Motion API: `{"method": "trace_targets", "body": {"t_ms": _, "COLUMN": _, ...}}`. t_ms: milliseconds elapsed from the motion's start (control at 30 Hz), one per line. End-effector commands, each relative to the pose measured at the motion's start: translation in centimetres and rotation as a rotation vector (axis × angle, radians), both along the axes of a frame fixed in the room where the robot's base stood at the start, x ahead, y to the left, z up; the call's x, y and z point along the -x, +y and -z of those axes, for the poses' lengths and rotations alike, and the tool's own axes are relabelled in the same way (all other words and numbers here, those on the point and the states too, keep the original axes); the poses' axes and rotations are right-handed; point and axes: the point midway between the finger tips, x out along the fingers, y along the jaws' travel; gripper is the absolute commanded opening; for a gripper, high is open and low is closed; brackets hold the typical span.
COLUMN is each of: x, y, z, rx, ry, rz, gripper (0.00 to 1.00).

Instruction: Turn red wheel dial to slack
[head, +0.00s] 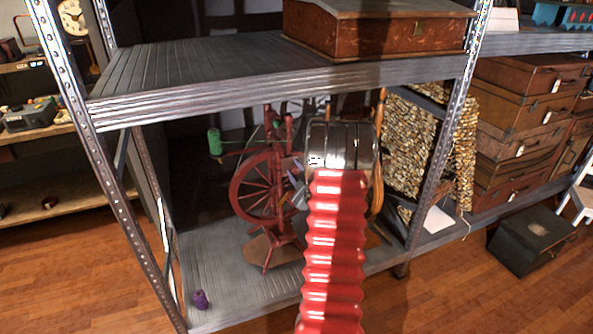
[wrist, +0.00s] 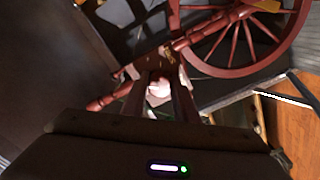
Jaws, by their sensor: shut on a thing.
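The red spinning wheel (head: 262,190) stands upright on the lower metal shelf, with a spoked wheel and a brown foot board. In the wrist view its spoked wheel (wrist: 232,38) fills the upper right, and a red turned bar crosses in front of my gripper. My gripper (wrist: 160,82) is at the frame of the red wheel, its two fingers shut on a small part taken as the dial. A pale pinkish piece (wrist: 159,88) shows between the fingers. The dial's setting cannot be read. In the head view my red ribbed arm hides much of this spot.
The upper shelf (head: 190,68) with a wooden box (head: 375,30) hangs above the wheel. A green spool (head: 215,142) is behind it, and a purple spool (head: 200,299) is at the front left. A rough patterned panel (head: 408,142) stands right.

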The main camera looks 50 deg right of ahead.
Motion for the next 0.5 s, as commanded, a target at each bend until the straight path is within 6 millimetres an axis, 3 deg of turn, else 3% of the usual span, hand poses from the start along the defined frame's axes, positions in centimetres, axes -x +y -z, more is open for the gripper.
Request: {"method": "trace_targets", "body": {"t_ms": 500, "x": 0.25, "y": 0.05, "z": 0.65, "rx": 0.394, "ry": 0.247, "rz": 0.002, "gripper": 0.04}}
